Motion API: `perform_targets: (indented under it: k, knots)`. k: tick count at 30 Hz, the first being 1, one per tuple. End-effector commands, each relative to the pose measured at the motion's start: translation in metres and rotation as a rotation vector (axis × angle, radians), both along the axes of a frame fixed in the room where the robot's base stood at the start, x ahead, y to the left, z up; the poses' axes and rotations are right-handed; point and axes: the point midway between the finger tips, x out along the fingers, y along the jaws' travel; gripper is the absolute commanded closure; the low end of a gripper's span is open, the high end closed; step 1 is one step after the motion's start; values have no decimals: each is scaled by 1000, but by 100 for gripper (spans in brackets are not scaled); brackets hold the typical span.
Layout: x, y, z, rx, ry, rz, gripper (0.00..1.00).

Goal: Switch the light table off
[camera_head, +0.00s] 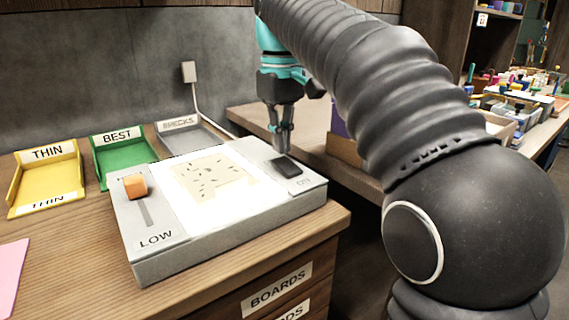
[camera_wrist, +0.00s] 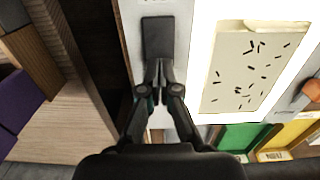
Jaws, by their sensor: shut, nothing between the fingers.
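The light table (camera_head: 258,212) is a grey box on the wooden bench, and its white panel is brightly lit. A sheet with small dark marks (camera_head: 208,172) lies on the panel; it also shows in the wrist view (camera_wrist: 250,70). A black rocker switch (camera_head: 287,167) sits on the right end of the box, and it shows in the wrist view (camera_wrist: 158,38). My gripper (camera_head: 281,150) is shut and empty, pointing down at the switch's far end. In the wrist view its fingertips (camera_wrist: 158,66) are at the switch's edge; I cannot tell whether they touch it.
An orange slider knob (camera_head: 135,186) stands on the box's left end, above a LOW label. Yellow (camera_head: 48,172), green (camera_head: 122,152) and grey (camera_head: 190,134) trays lie behind. A cable runs from a wall socket (camera_head: 188,71). A gap separates this bench from the right one.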

Motion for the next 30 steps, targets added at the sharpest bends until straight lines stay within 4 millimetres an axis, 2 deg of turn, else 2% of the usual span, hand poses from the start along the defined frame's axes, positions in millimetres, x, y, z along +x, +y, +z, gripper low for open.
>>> perform_targets:
  k: [30]
  knots:
    - [0,0,-13,1,-1,0,100]
